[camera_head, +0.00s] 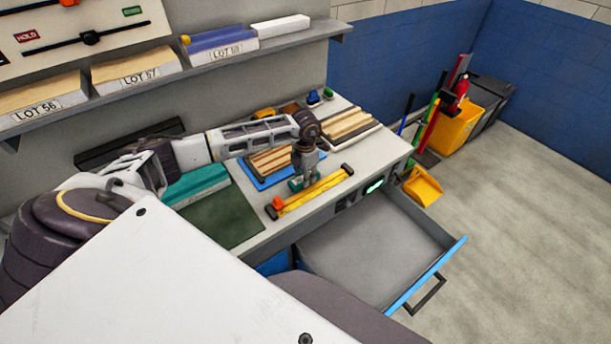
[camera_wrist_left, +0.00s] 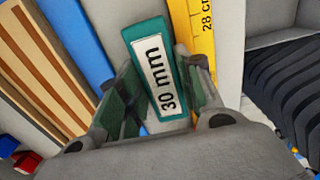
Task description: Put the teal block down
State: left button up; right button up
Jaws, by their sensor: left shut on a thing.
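The teal block (camera_wrist_left: 157,70) carries a white "30 mm" label and sits between the two fingers of my left gripper (camera_wrist_left: 160,105) in the wrist view. The gripper is shut on it. In the head view my left gripper (camera_head: 304,178) points down at the bench, with a bit of the teal block (camera_head: 296,185) at its fingertips. The block is between the blue mat (camera_head: 252,174) and the yellow ruler (camera_head: 318,191). I cannot tell whether it touches the bench top. My right gripper is not in view.
Striped wooden panels (camera_head: 268,160) lie on the blue mat, and more lie at the bench's far end. A larger teal item (camera_head: 197,184) and a dark green mat (camera_head: 220,216) are at left. The drawer (camera_head: 372,250) is open and looks empty.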

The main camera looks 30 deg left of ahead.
pick_arm(q)
jog(key=shift+f, duration=0.4)
jog(key=shift+f, duration=0.1)
jog(key=o, duration=1.2)
notch_tip(320, 180, up, 12)
jog(key=b, duration=0.2)
jog(key=shift+b, duration=0.3)
